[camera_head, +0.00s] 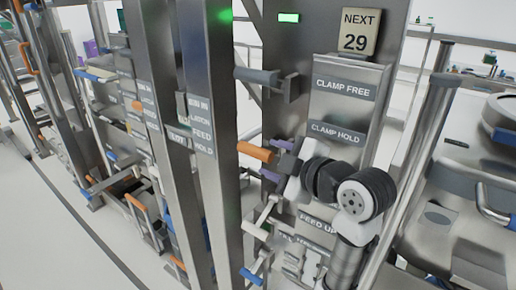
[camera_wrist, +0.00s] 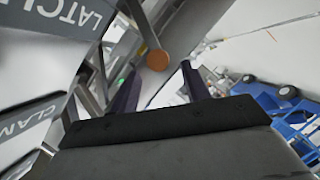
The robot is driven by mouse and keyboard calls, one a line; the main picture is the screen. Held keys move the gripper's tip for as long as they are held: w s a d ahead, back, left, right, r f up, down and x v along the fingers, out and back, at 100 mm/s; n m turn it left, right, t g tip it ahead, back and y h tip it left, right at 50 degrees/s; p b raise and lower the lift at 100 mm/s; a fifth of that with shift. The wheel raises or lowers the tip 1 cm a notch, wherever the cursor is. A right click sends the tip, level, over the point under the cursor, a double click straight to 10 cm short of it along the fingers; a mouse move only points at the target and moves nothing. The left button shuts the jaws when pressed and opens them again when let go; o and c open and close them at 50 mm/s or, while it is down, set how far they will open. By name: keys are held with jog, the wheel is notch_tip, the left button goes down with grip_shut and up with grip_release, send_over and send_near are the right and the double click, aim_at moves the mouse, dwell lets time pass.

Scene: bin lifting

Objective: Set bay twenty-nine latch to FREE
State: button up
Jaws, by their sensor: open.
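The bay post carries a NEXT 29 sign (camera_head: 356,33). Below it are a CLAMP FREE label (camera_head: 344,88) and a CLAMP HOLD label (camera_head: 337,133). An orange-ended handle (camera_head: 257,152) sticks out to the left, level with my gripper (camera_head: 274,159). The gripper is open, its purple fingers above and below the handle's line. In the wrist view the round orange end (camera_wrist: 157,60) shows between the fingertips, slightly beyond them; contact cannot be told. A grey lever (camera_head: 258,76) sits higher, near CLAMP FREE. Which handle is the latch is not clear.
A steel post (camera_head: 207,100) with small labels, including a latch one, stands close left of the orange handle. A white lever with a blue end (camera_head: 252,276) is below. Machinery (camera_head: 465,210) stands at the right. Open floor (camera_head: 40,230) lies at the left.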

aim_at(258, 153)
jog(key=p+x, duration=0.1)
jog(key=x, duration=0.5)
jog(key=shift+c, duration=0.4)
grip_shut()
